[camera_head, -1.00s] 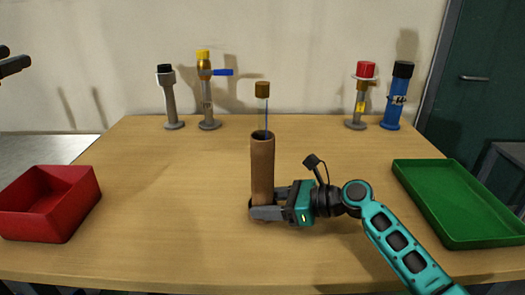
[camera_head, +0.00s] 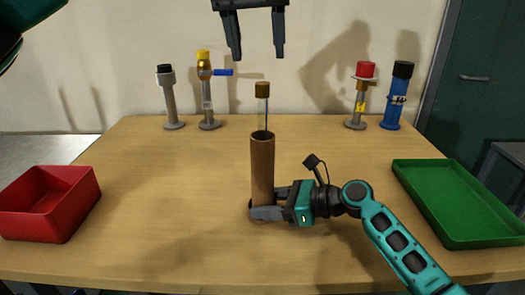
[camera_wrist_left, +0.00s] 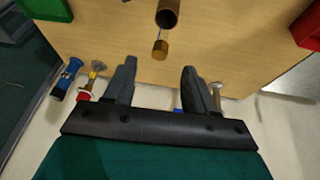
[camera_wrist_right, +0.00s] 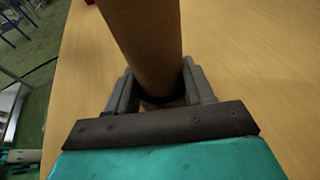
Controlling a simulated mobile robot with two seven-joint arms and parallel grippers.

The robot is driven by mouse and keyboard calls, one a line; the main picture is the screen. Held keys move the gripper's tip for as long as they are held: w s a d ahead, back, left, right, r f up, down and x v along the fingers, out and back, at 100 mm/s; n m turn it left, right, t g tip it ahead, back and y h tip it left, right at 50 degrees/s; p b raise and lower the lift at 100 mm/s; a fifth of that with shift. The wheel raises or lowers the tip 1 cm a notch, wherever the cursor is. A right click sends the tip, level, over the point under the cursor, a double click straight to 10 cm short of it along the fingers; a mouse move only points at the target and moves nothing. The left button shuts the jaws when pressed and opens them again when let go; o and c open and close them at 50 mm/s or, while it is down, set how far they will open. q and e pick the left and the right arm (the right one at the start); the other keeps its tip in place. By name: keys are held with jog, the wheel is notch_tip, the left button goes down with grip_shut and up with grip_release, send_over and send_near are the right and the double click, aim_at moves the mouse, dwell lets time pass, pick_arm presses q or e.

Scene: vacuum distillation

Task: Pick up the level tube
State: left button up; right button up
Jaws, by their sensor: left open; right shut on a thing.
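The level tube (camera_head: 262,105), a clear tube with a brown cap and a thin blue line inside, stands upright out of the top of a brown cylinder (camera_head: 262,165). Its lower part is hidden in the cylinder. In the left wrist view its cap (camera_wrist_left: 160,49) shows beyond the fingers, between them. My left gripper (camera_head: 257,54) is open and empty, pointing down above the cap and apart from it. My right gripper (camera_head: 254,209) is shut on the brown cylinder near its base, which also shows in the right wrist view (camera_wrist_right: 150,40).
At the back stand a black-topped grey stand (camera_head: 170,100), a yellow-capped piece (camera_head: 206,95), a red-capped piece (camera_head: 361,95) and a blue cylinder (camera_head: 396,100). A red bin (camera_head: 60,215) is at left, a green tray (camera_head: 470,235) at right. The table around the cylinder is mostly clear.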

aim_at(262, 97)
pick_arm(q)
jog(key=shift+y, duration=0.4)
jog(key=x, duration=1.1)
jog(key=shift+w+d+f, duration=0.1)
jog(key=shift+d+f, duration=0.1)
jog(key=shift+f, duration=0.05)
grip_shut()
